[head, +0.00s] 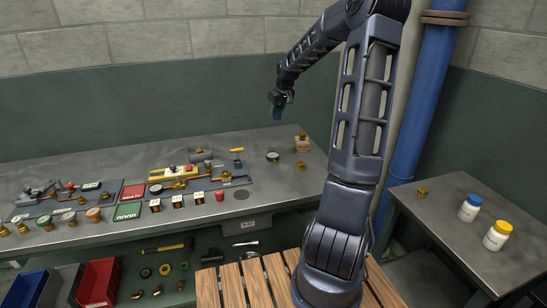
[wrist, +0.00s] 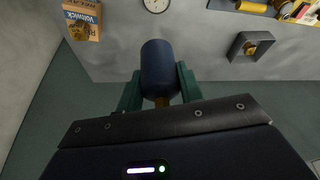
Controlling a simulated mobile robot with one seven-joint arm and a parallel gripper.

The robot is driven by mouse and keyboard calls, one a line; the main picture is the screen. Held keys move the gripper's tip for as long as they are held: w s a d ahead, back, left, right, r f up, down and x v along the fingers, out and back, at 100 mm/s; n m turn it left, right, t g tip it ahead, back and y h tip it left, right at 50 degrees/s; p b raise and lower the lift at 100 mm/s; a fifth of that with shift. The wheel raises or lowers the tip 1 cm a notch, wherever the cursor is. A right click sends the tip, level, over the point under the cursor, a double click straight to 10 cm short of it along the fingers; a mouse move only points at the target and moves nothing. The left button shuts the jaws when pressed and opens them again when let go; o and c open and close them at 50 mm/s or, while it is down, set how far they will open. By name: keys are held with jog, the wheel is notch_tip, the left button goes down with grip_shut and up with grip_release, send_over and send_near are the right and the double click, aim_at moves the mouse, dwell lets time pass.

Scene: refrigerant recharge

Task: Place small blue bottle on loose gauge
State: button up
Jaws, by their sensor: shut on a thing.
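My gripper (wrist: 158,92) has its green fingers shut on a small dark blue bottle (wrist: 160,66). The bottle points away from the wrist. In the head view, my gripper (head: 279,101) is in the air above the back of the grey workbench, with the blue bottle (head: 277,114) below it. A small round gauge with a white face (head: 273,156) lies on the bench top, below the bottle and apart from it. The gauge (wrist: 155,4) also shows in the wrist view, cut by the top edge, beyond the bottle's end.
An orange box (wrist: 82,20) stands near the gauge; in the head view the box (head: 301,145) is to its right. A manifold with a yellow part (head: 181,171) is to the left. A side table (head: 470,225) holds blue-capped (head: 470,208) and yellow-capped (head: 497,236) white bottles.

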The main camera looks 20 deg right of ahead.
jog(key=shift+w+a+r+n, duration=0.1)
jog(key=shift+w+a+n, duration=0.2)
jog(key=shift+a, duration=0.5)
send_over(271, 154)
jog(key=s, duration=0.2)
jog(key=f, duration=2)
jog(key=shift+w+d, duration=0.15)
jog(key=shift+d, duration=0.2)
jog(key=o, duration=1)
jog(key=shift+f, duration=0.1)
jog(key=shift+o, duration=0.2)
